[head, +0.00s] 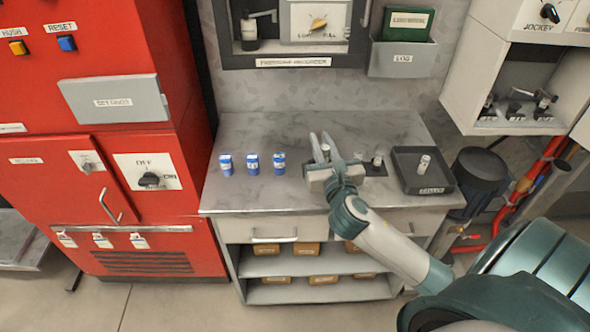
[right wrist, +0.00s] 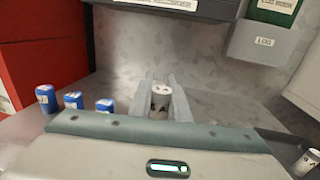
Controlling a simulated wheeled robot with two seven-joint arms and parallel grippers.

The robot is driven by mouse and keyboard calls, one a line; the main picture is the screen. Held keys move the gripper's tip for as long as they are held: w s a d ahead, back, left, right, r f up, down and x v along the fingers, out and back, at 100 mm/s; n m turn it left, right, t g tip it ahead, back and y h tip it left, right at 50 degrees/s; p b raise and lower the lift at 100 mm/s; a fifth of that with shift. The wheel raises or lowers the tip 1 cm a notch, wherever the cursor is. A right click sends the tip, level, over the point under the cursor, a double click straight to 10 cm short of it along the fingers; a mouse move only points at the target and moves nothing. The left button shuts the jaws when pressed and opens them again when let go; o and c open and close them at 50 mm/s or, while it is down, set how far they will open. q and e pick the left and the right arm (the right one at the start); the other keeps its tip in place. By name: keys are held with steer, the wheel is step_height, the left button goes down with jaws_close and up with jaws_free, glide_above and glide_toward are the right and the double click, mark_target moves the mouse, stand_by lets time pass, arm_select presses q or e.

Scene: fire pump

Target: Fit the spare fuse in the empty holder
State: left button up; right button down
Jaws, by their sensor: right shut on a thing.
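My right gripper (head: 326,147) is above the steel bench, shut on a pale cylindrical fuse (right wrist: 161,101). The fuse stands upright between the two fingers in the right wrist view; dark marks show on its side. A small dark holder base (head: 376,169) with upright metal parts is just right of the gripper, partly hidden by it. Another pale fuse (head: 424,164) stands in the dark tray (head: 407,182) at the right. Three blue-and-white cylinders stand in a row at the left: one (head: 226,165), another (head: 252,164) and a third (head: 279,163). My left gripper is out of view.
The grey bench top (head: 300,194) is clear in front of the blue cylinders. The red cabinet (head: 150,200) borders it at left. A log holder (head: 403,59) and a recorder panel (head: 293,62) are on the wall behind. A dark round motor-like body (head: 481,170) is at right.

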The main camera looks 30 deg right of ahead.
steer(key=w+a+f, duration=0.1)
steer(key=a, duration=0.1)
steer(key=w+a+f, duration=0.1)
steer(key=a+f, duration=0.1)
steer(key=a, duration=0.1)
steer(key=w+a+f, duration=0.1)
steer(key=a+f, duration=0.1)
steer(key=a, duration=0.1)
steer(key=shift+a, duration=0.15)
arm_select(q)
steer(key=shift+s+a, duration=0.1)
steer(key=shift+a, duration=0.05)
arm_select(e)
steer(key=shift+s+f, duration=0.1)
